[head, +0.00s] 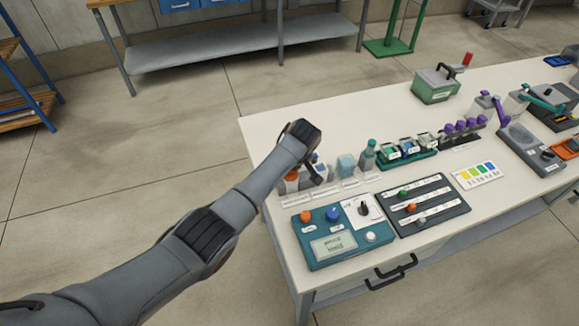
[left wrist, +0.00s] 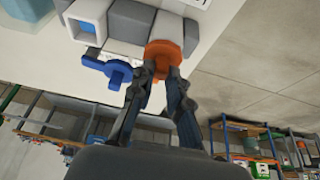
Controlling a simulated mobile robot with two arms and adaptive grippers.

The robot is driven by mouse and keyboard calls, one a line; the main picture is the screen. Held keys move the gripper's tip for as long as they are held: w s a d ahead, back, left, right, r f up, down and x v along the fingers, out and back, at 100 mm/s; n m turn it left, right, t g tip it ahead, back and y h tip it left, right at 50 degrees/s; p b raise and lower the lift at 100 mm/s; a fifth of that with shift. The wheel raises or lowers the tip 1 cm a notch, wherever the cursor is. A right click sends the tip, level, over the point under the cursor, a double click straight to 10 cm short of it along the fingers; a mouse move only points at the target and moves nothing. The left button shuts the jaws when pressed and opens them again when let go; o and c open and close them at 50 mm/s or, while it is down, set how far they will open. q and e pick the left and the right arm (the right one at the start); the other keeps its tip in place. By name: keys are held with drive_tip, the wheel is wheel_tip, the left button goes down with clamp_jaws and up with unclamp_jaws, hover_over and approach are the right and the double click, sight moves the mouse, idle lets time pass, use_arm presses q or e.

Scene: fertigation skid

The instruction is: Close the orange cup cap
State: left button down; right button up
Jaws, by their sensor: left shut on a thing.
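The orange cup cap (head: 292,175) shows at the left end of the row of small cups, near the table's left edge. My left gripper (head: 312,176) is at that end of the row and partly hides it. In the left wrist view, the two dark fingers of this gripper (left wrist: 161,75) are shut on the orange cap (left wrist: 162,52), which is a round disc against a grey cup body (left wrist: 165,27). How far the cap is open is not clear, as the fingers cover part of it. My right gripper is out of view.
A teal control box (head: 330,245) and a dark slider panel (head: 425,205) lie in front of the cups. A bottle (head: 367,157) and green tray (head: 407,160) stand to the right. The table's back left corner is bare.

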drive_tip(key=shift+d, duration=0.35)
use_arm(q)
drive_tip(key=shift+w+r, duration=0.1)
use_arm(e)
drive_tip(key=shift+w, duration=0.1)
use_arm(q)
drive_tip(key=c, duration=1.3)
unclamp_jaws()
drive_tip(key=shift+d, duration=0.1)
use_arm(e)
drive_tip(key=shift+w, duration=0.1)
use_arm(q)
drive_tip(key=v, duration=1.2)
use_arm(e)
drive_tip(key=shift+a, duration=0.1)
